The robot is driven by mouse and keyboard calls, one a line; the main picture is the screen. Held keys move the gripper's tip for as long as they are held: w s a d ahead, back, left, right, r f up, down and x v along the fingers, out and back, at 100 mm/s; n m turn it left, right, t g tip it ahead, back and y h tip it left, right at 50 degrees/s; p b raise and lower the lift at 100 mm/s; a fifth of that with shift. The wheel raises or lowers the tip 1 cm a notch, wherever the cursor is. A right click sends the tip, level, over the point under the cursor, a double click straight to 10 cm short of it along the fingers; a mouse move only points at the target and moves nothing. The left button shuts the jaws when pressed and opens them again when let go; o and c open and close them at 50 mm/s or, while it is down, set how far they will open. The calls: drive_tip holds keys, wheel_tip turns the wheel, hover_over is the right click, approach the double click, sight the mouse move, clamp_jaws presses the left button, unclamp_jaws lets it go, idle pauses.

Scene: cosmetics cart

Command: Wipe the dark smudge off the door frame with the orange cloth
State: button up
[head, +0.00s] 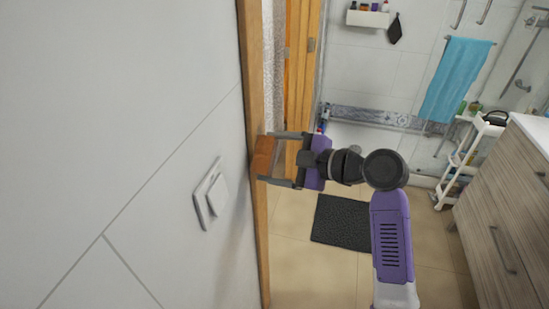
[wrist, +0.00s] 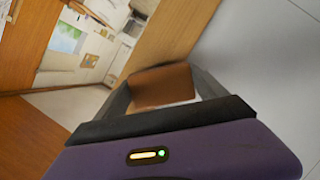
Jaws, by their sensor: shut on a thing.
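My gripper (head: 279,161) is shut on the orange cloth (head: 264,157), which looks like a folded brownish-orange block between the fingers. The cloth is up against the wooden door frame (head: 253,75) at the wall's edge, and seems to touch it. In the wrist view the cloth (wrist: 160,85) sits between the two grey fingers, beside the wooden frame (wrist: 170,40). I see no dark smudge in either view; it may be hidden behind the cloth or the gripper.
A white light switch (head: 211,193) is on the wall left of the frame. An orange wooden door (head: 302,70) stands beyond it. A dark mat (head: 342,222) lies on the tiled floor. A wooden cabinet (head: 505,215) and a white cart (head: 460,165) stand at the right.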

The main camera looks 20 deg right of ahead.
sight(271, 144)
drive_tip(key=shift+w+d+b, duration=0.5)
drive_tip(key=shift+w+d, duration=0.1)
drive_tip(key=shift+w, duration=0.1)
drive_tip(key=shift+w+d+b, duration=0.25)
drive_tip(key=shift+w+b, duration=0.1)
drive_tip(key=shift+w, duration=0.1)
drive_tip(key=shift+w+d+b, duration=0.2)
drive_tip(key=shift+w+b, duration=0.15)
drive_tip(key=shift+w, duration=0.1)
drive_tip(key=shift+r+p, duration=0.45)
drive_tip(key=shift+r, duration=0.55)
drive_tip(key=shift+s+a, duration=0.6)
drive_tip(key=shift+s, duration=0.25)
drive_tip(key=shift+s+a, duration=0.55)
drive_tip(key=shift+s, duration=0.25)
drive_tip(key=shift+r+p, duration=0.5)
drive_tip(key=shift+r, duration=0.4)
drive_tip(key=shift+w+d+b, duration=0.55)
drive_tip(key=shift+w+d, duration=0.05)
drive_tip(key=shift+w, duration=0.2)
drive_tip(key=shift+w+d+b, duration=0.5)
drive_tip(key=shift+w+d, duration=0.1)
drive_tip(key=shift+w, duration=0.2)
drive_tip(key=s+d+b, duration=0.1)
drive_tip(key=s+d, duration=0.3)
drive_tip(key=d, duration=0.2)
drive_tip(key=shift+s+d, duration=0.3)
drive_tip(key=shift+s, duration=0.1)
